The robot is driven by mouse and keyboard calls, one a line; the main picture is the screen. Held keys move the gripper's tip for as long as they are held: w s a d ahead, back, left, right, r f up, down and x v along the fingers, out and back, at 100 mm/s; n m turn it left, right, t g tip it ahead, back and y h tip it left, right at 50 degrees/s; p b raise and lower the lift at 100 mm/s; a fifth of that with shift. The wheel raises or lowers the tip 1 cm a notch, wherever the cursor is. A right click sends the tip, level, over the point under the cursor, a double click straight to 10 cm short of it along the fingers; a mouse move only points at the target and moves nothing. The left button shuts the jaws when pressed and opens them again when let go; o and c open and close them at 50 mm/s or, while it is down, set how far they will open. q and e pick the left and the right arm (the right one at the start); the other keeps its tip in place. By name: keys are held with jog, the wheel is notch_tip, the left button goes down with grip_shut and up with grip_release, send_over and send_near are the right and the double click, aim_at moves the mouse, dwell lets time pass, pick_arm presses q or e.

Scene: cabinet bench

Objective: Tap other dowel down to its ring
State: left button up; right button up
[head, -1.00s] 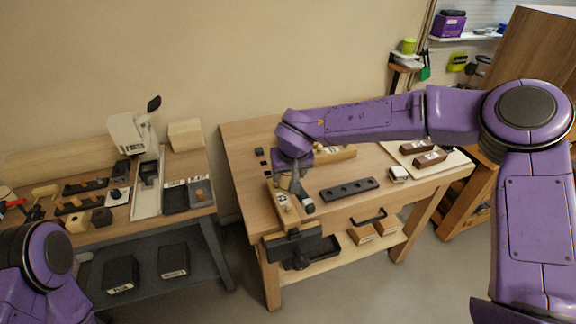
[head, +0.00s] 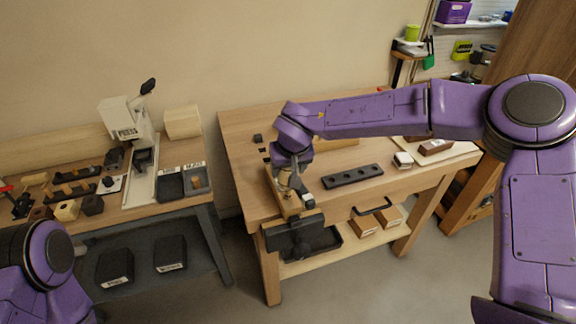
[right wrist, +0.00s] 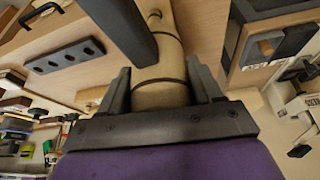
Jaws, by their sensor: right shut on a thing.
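My right gripper (head: 289,180) is over the left front of the bench, just above a wooden block (head: 283,204) at the dark vise (head: 290,240). In the right wrist view its fingers (right wrist: 163,88) are shut on a pale wooden cylinder with dark bands (right wrist: 160,92), seemingly part of a mallet. A dark bar (right wrist: 120,28) lies close beside the cylinder. The dowel's ring is not clear. My left gripper is out of view.
A dark strip with several holes (head: 352,176) lies on the bench right of the gripper. A white-topped block (head: 403,160) is farther right. A second bench with a press (head: 128,120), trays and blocks stands at the left. Bare wood shows between strip and gripper.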

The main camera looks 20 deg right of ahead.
jog(key=shift+r+p, duration=0.25)
jog(key=shift+p, duration=0.05)
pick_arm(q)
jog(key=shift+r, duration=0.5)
pick_arm(e)
jog(key=shift+f, duration=0.25)
